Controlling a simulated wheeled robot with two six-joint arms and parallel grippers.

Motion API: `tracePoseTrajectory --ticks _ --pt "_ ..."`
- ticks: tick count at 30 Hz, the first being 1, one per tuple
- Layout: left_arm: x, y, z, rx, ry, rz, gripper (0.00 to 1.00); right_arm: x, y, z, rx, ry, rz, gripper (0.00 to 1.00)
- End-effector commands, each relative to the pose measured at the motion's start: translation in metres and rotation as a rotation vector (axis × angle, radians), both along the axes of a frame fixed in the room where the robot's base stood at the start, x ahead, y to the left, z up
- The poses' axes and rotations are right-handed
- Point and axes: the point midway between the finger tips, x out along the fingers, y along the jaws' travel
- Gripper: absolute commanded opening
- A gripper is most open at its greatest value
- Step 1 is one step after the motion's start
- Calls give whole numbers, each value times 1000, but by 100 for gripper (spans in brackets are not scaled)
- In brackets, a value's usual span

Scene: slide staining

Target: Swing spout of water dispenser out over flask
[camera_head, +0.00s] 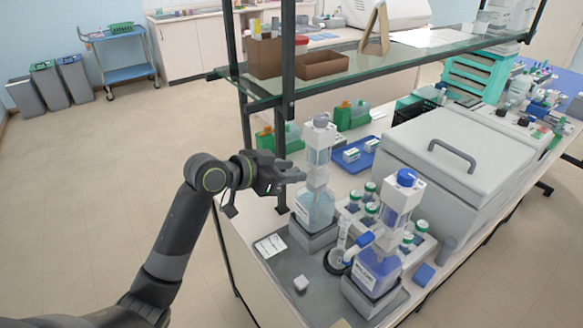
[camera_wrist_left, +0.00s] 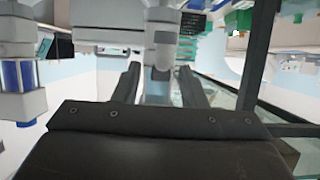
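The water dispenser (camera_head: 316,208) is a clear bottle with a white pump head, standing on a grey block near the bench's left edge. My left gripper (camera_head: 296,177) is level with its upper part, close on the left side. In the left wrist view the two fingers (camera_wrist_left: 158,92) are apart, with a grey-white dispenser part (camera_wrist_left: 161,62) ahead between them. I cannot tell whether they touch it. A narrow clear vessel, seemingly the flask (camera_head: 342,238), stands between this dispenser and a blue-filled dispenser (camera_head: 375,273). The right gripper is out of view.
A blue spout (camera_head: 364,241) on the blue-filled dispenser points toward the flask. Several capped bottles (camera_head: 370,210) stand behind. A glass shelf (camera_head: 345,79) on dark posts overhangs the bench. A large grey lidded box (camera_head: 450,150) is at right.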

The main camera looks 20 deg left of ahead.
Motion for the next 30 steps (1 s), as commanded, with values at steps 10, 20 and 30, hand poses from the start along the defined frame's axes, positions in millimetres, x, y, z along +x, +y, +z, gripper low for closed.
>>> tracePoseTrajectory --ticks 10,20,30 --pt "6 -5 -4 1 0 0 38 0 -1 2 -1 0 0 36" --pt "6 -5 -4 1 1 0 8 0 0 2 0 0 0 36" --pt "6 -5 -3 1 1 0 0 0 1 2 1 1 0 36"
